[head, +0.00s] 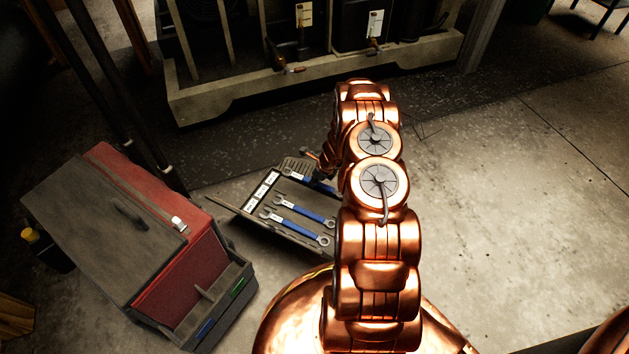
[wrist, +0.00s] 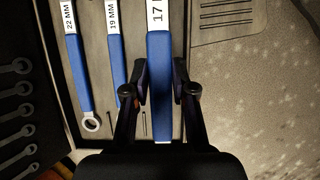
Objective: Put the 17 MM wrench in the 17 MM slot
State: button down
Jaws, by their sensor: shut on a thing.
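My gripper (wrist: 161,88) is shut on the blue handle of the 17 MM wrench (wrist: 158,60), one finger on each side. The white label on the wrench reads 17; the rest of the label and the wrench's head are out of the wrist view. The wrench looks larger than its neighbours, so it seems raised above the tray (wrist: 92,30). The 19 MM wrench (wrist: 116,60) and 22 MM wrench (wrist: 78,70) lie in the tray to its left. In the head view, the held wrench (head: 312,180) shows at the tray's far side, partly behind my arm. The 17 MM slot cannot be made out clearly.
A red and grey toolbox (head: 165,240) stands left of the tray. White labels (head: 262,190) line the tray's left side. A ribbed strip (wrist: 226,22) is right of the held wrench. A compressor frame (head: 300,80) stands behind. The floor (head: 520,200) at right is clear.

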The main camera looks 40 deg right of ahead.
aim_at(323, 185)
jog(key=shift+s+d+f, duration=0.1)
jog(key=shift+s+f, duration=0.05)
jog(key=shift+f, duration=0.15)
jog(key=shift+f+b, duration=1.45)
jog(key=shift+f, duration=2.75)
jog(key=shift+f, duration=0.5)
jog(key=c, duration=0.9)
grip_release()
jog(key=shift+o, duration=0.2)
jog(key=shift+v, duration=5.95)
jog(key=shift+r, duration=0.1)
